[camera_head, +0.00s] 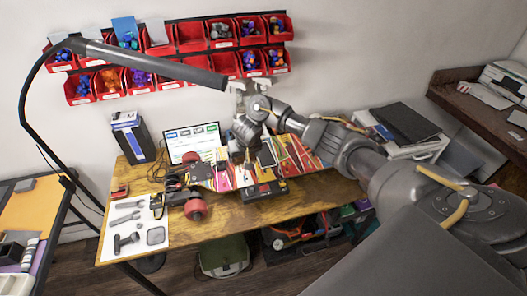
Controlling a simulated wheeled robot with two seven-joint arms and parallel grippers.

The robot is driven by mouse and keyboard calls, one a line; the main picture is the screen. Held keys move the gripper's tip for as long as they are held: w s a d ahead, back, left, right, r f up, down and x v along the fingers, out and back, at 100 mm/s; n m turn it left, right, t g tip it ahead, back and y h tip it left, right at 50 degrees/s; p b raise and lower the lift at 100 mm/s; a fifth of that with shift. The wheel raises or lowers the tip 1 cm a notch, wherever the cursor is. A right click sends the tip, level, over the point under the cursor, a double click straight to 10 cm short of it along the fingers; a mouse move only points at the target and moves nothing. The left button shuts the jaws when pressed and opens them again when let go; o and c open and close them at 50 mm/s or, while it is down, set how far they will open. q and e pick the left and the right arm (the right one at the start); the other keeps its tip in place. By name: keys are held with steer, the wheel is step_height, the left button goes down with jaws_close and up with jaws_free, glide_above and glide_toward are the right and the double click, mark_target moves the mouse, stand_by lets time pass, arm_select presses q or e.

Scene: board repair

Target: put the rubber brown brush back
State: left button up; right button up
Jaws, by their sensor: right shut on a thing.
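My right gripper (240,155) reaches in from the right, over the back middle of the wooden workbench (215,215). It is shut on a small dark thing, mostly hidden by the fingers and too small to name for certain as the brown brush. No other brush can be made out. A white mat (135,240) with dark tool shapes lies at the bench's front left. My left gripper is not in view.
A colourful skateboard deck (222,178) lies across the bench, with a red wheel (195,209) at its left. A dark box (263,190) sits in front. A laptop (190,138) stands behind. Red bins (190,38) hang on the wall. A lamp arm (150,64) crosses above.

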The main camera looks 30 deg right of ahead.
steer(key=s+a+r+n+y+b, duration=0.1)
steer(key=s+a+r+n+b, duration=0.15)
steer(key=a, duration=0.65)
steer(key=s+a+r+n+y+b, duration=0.1)
steer(key=s+a+n, duration=0.2)
steer(key=a, duration=0.6)
steer(key=s+a+n+y+b, duration=0.1)
steer(key=s+a+n+b, duration=0.2)
steer(key=s, duration=0.4)
steer(key=s+a+f+n+g+y+b, duration=0.1)
steer(key=s+a+n+b, duration=0.2)
steer(key=s+n+b, duration=0.2)
steer(key=shift+s+a+g+y+b, duration=0.35)
steer(key=shift+s+b, duration=0.4)
steer(key=shift+s, duration=0.45)
